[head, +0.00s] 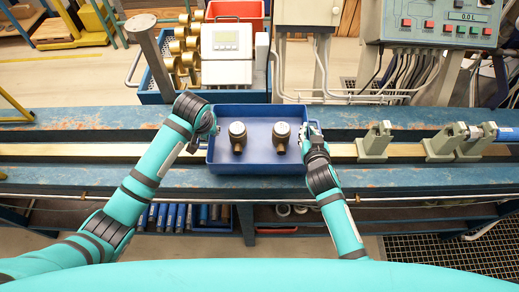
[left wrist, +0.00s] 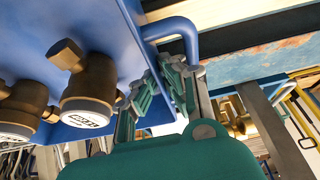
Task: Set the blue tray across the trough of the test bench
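The blue tray (head: 222,163) is over the trough (head: 340,153) of the test bench, spanning from its rear rail towards its front rail. I cannot tell whether it rests on the rails or hangs just above. My left gripper (head: 208,128) is at the tray's left end. The left wrist view shows its fingers (left wrist: 160,80) closed around the tray's blue handle (left wrist: 183,30). My right gripper (head: 308,132) is at the right end, apparently shut on that handle, mostly hidden by the hand.
Grey clamps (head: 376,142) stand on the trough to the right. Behind the bench are a blue crate of brass meters (head: 187,55), a red bin (head: 237,12) and a control panel (head: 440,22). The trough left of the tray is clear.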

